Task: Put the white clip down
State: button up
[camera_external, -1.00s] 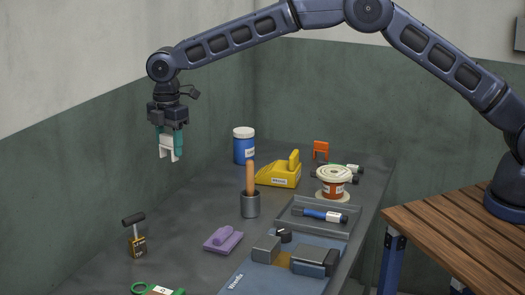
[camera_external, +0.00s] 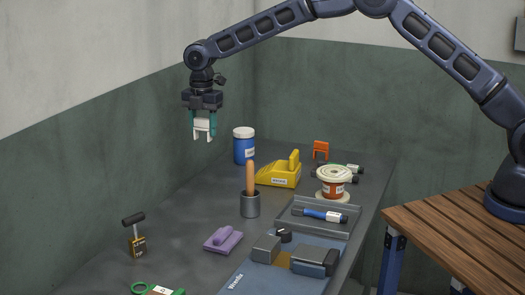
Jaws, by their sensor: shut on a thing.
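My gripper (camera_external: 203,125) hangs pointing down, high above the back left part of the grey workbench (camera_external: 187,215). Its teal fingers are shut on the white clip (camera_external: 203,132), whose two prongs point down. The clip is in the air and touches nothing below. It shows left of and higher than the blue jar with a white lid (camera_external: 244,150).
The bench's left middle is bare.

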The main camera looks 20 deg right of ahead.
notch_tip(320, 180, down, 18)
jog(key=shift+r, duration=0.2)
dwell(0.4)
jog(key=shift+f, duration=0.1)
jog(key=o, duration=1)
jog(key=shift+c, duration=0.2)
notch_tip(320, 180, up, 12)
